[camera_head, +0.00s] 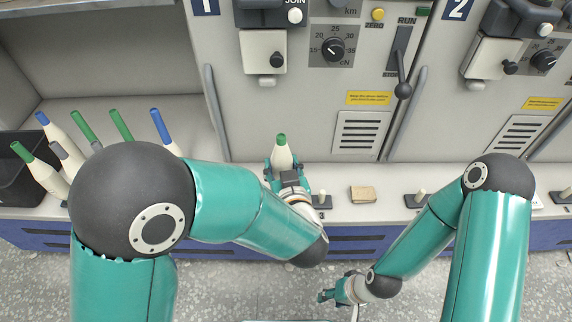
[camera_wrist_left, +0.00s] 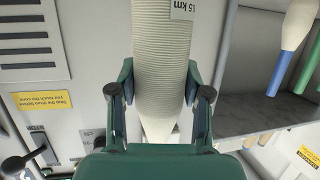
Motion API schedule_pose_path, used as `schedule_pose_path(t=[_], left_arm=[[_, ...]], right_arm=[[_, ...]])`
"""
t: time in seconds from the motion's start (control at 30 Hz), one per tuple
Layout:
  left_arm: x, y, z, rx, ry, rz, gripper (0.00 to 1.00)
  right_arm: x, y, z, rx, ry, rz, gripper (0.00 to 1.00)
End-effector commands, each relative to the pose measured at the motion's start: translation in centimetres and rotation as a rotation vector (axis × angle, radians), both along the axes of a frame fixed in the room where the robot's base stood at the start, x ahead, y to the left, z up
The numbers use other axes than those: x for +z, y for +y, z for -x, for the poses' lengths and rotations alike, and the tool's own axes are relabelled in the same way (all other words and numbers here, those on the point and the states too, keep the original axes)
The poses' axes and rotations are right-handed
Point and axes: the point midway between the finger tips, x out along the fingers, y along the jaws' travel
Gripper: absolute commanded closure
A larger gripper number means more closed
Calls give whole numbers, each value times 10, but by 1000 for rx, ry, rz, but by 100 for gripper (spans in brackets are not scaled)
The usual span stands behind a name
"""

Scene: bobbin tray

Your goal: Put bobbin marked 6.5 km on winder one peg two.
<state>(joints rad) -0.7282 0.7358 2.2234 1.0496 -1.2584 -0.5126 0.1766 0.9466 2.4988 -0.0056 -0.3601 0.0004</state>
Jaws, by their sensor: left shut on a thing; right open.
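My left gripper (camera_head: 284,173) is shut on a cream bobbin with a green tip (camera_head: 281,154), held upright in front of winder one near the shelf. In the left wrist view the bobbin (camera_wrist_left: 162,45) sits between both fingers; its label (camera_wrist_left: 182,10) is cut off and reads ".5 km". Winder one carries a "1" plate (camera_head: 205,6). A short pale peg on a dark base (camera_head: 322,199) stands just right of the gripper, and another peg (camera_head: 420,195) is further right. What lies under the held bobbin is hidden. My right gripper (camera_head: 338,291) is open and empty over the floor.
Several bobbins with green or blue tips (camera_head: 48,174) stand at the left, partly behind my left arm, beside a black bin (camera_head: 18,168). A tan block (camera_head: 362,194) lies on the shelf between the pegs. Winder two (camera_head: 459,8) is at the right.

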Motion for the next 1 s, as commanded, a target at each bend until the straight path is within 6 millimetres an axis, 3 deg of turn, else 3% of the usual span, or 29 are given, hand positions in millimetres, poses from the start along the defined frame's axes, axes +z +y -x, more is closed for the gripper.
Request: schedule_pose_path(t=[0.53,0.57,0.6,1.0], left_arm=[[-11,0,0,0,-1,0,91],[-11,0,0,0,-1,0,50],[-10,0,0,0,-1,1,44],[-9,-1,3,0,1,0,41]], right_arm=[[-8,0,0,0,0,0,56],[-8,0,0,0,0,0,56],[-8,0,0,0,0,0,56],[-6,0,0,0,0,0,56]])
